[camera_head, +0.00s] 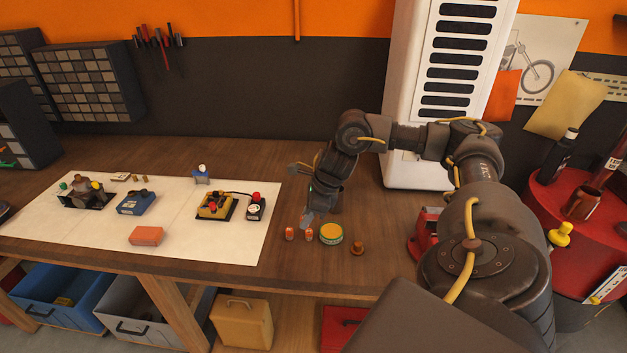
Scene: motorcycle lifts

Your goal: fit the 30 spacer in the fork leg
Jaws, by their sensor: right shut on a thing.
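My right gripper (308,222) points down over the front of the wooden bench. It is shut at the top of a small orange-red cylinder (309,234), which looks like one of the spacers. A similar small cylinder (290,233) stands just to the left. Any number on them is too small to read. A brown open-topped tube (583,203) stands at the red drum on the far right; I cannot tell if it is the fork leg. My left gripper is not in view.
A round green-and-yellow tin (331,233) stands close right of the gripper, with a small brown part (358,248) beyond it. A white mat (110,224) holds a blue box (136,202), a yellow box (214,206) and an orange block (146,236). A white cabinet (411,150) stands behind.

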